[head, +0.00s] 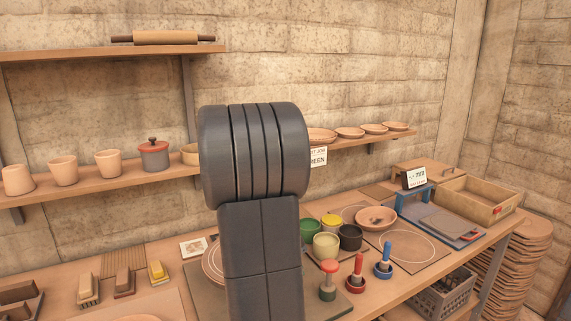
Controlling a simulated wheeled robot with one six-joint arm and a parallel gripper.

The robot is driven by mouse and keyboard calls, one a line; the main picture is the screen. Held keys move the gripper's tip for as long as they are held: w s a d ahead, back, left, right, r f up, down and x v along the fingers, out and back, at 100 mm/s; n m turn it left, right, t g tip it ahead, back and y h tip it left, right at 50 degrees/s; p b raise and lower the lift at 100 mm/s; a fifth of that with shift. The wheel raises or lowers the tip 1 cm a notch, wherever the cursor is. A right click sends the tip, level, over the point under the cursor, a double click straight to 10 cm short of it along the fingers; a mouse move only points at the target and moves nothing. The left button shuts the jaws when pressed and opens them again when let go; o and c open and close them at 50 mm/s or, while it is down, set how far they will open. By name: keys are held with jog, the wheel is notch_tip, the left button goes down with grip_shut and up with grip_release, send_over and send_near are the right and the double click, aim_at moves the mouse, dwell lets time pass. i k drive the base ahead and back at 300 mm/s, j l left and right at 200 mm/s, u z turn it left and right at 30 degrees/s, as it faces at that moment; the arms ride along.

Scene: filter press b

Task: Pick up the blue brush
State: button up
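What looks like the blue brush (387,250) stands upright at the right part of the workbench, its blue handle up and its lower end in or on a small dark blue base (383,271). I cannot make out its bristles. A similar red-handled one (358,265) in a red base stands just to its left, and another with a red top and grey-green lower part (328,280) stands left of that. My dark grey arm fills the middle of the view. My gripper does not show, so its state cannot be seen.
Open green, yellow, cream and black pots (326,245) stand behind the brushes. A clay bowl (376,217) is behind them. A blue-framed press (440,220) and wooden tray (478,200) lie right. A grey crate (440,295) is below the bench. Brick wall and shelves stand behind.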

aim_at(384, 265)
jog(key=z, duration=0.85)
